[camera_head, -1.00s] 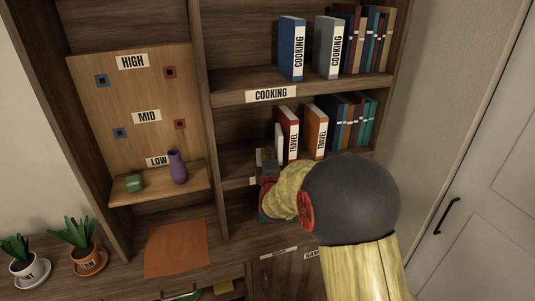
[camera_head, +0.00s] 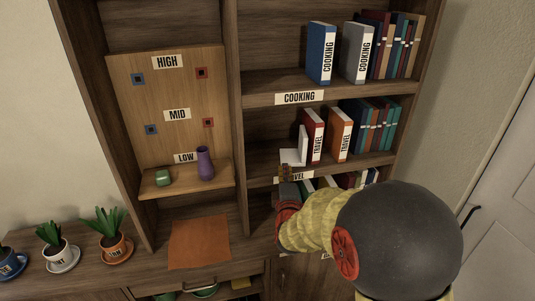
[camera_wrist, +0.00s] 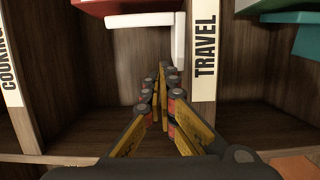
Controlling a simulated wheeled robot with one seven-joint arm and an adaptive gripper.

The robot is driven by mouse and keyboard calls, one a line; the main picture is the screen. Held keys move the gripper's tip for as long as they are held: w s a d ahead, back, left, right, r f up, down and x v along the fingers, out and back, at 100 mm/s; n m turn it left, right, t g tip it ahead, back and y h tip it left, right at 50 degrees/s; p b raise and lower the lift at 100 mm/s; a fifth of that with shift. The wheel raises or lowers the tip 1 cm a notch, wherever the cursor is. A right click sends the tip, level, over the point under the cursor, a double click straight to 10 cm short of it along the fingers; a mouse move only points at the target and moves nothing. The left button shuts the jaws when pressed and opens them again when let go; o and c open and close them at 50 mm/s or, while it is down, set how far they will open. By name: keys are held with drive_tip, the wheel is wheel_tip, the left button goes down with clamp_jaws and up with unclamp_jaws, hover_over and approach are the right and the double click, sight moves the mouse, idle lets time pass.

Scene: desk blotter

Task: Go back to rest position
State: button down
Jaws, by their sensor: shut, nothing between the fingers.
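My gripper (camera_head: 286,171) is in front of the middle bookcase shelf, over the left part of its TRAVEL label (camera_head: 297,177). Its fingers also show in the wrist view (camera_wrist: 165,72), together and with nothing between them. A white L-shaped piece, seemingly a bookend (camera_head: 303,146), stands on that shelf beside the red TRAVEL book (camera_head: 314,136). It also shows beyond the fingertips in the wrist view (camera_wrist: 178,40). Whether the fingers touch it cannot be told, but they do not grip it.
An orange TRAVEL book (camera_head: 340,135) and several others stand to the right. Potted plants (camera_head: 113,245) stand lower left.

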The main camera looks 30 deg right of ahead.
drive_tip(key=s+a+r+m+g+y, duration=0.2)
drive_tip(key=s+a+m+y, duration=0.15)
drive_tip(key=a, duration=0.55)
drive_tip(key=s+a+r+m+g+y, duration=0.1)
drive_tip(key=s+a+m+g+y, duration=0.1)
drive_tip(key=s+a+y, duration=0.45)
drive_tip(key=s+a+m+g, duration=0.3)
drive_tip(key=s+a, duration=0.1)
drive_tip(key=s, duration=0.5)
drive_tip(key=s+a+m+g+h, duration=0.1)
drive_tip(key=s+a+m+g, duration=0.2)
drive_tip(key=s, duration=0.7)
drive_tip(key=shift+s+a+f, duration=0.2)
drive_tip(key=shift+a+f, duration=0.25)
drive_tip(key=shift+a, duration=0.1)
drive_tip(key=shift+m, duration=0.25)
